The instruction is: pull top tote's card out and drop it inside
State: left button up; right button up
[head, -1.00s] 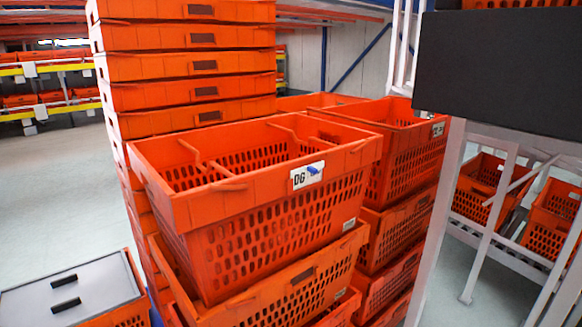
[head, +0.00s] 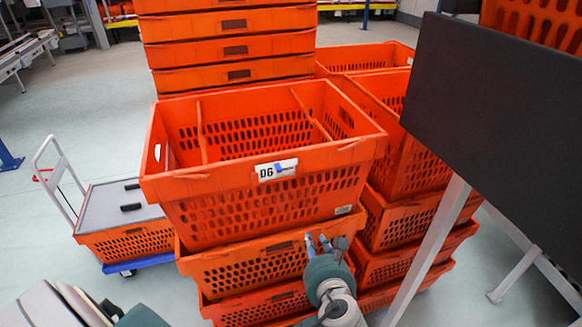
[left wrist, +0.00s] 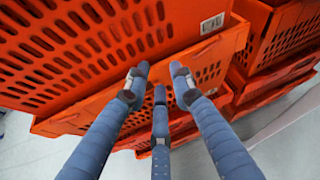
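The top tote (head: 165,185) is an orange perforated crate, open at the top, with dividers inside. Its white card (head: 276,170), marked "DG" with a blue patch, sits on the front face just below the rim. My left gripper (head: 324,241) is below and right of the card, in front of the tote beneath. In the left wrist view my left gripper (left wrist: 160,78) shows three blue fingers spread apart with nothing between them. The top tote's wall (left wrist: 130,30) and a barcode label (left wrist: 211,23) lie beyond the fingers. The card is not in that view. My right gripper is not in view.
More orange totes (head: 235,262) are stacked beneath, with a taller stack (head: 235,50) behind and other totes (head: 410,215) at right. A dark panel (head: 490,110) on a pale post stands at right. A trolley (head: 60,175) with a grey-lidded tote stands on open floor at left.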

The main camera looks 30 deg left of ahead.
pick_arm(q)
notch_tip(320, 180, up, 14)
jog(key=s+a+y+p, duration=0.2)
jog(key=y+p, duration=0.2)
send_near(279, 171)
jog(key=w+a, duration=0.1)
jog(key=w, duration=0.1)
jog(key=x, duration=0.5)
jog(key=shift+s+a+f, duration=0.15)
jog(key=shift+s+a, duration=0.1)
jog(key=shift+w+a+f, duration=0.15)
jog(key=shift+w+a, duration=0.2)
jog(key=shift+a, duration=0.1)
jog(key=shift+w+a, duration=0.25)
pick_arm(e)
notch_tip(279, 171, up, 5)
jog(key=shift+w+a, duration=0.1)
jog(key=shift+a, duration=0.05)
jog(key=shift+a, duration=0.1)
pick_arm(q)
jog(key=c, duration=0.5)
